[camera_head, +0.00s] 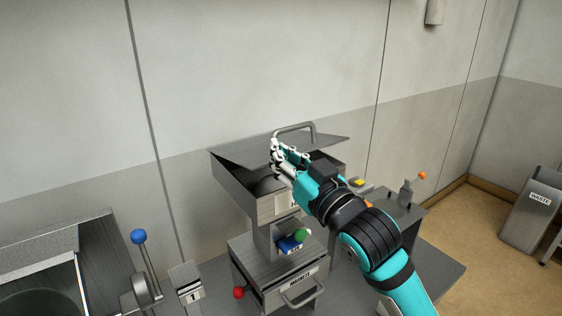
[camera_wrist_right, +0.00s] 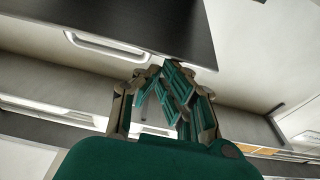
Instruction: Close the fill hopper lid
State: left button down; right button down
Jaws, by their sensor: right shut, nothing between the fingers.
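The fill hopper (camera_head: 232,184) is a grey metal bin on a stand in the middle of the head view. Its flat grey lid (camera_head: 245,150) sits tilted over it, with a gap through which the dark inside shows. A bar handle (camera_head: 297,127) stands on the lid; it also shows in the right wrist view (camera_wrist_right: 105,47) on the dark panel. My right gripper (camera_head: 276,149) is shut and empty, at the lid in the head view. In the right wrist view its fingers (camera_wrist_right: 165,70) overlap the lid's edge; I cannot tell whether they touch. My left gripper is out of view.
Below the hopper are a magnet drawer (camera_head: 290,291) with a handle, a red knob (camera_head: 239,292) and a green knob (camera_head: 301,235). A blue-knobbed lever (camera_head: 139,237) stands at left, an orange-knobbed lever (camera_head: 422,175) at right. A waste bin (camera_head: 531,211) stands on the floor at far right.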

aim_at(286, 189)
jog(key=shift+t+y, duration=0.6)
jog(key=shift+t, duration=0.2)
jog(key=f+b, duration=0.6)
jog(key=shift+s+d+f+b, duration=0.3)
jog(key=shift+s+f, duration=0.1)
jog(key=shift+s, duration=0.1)
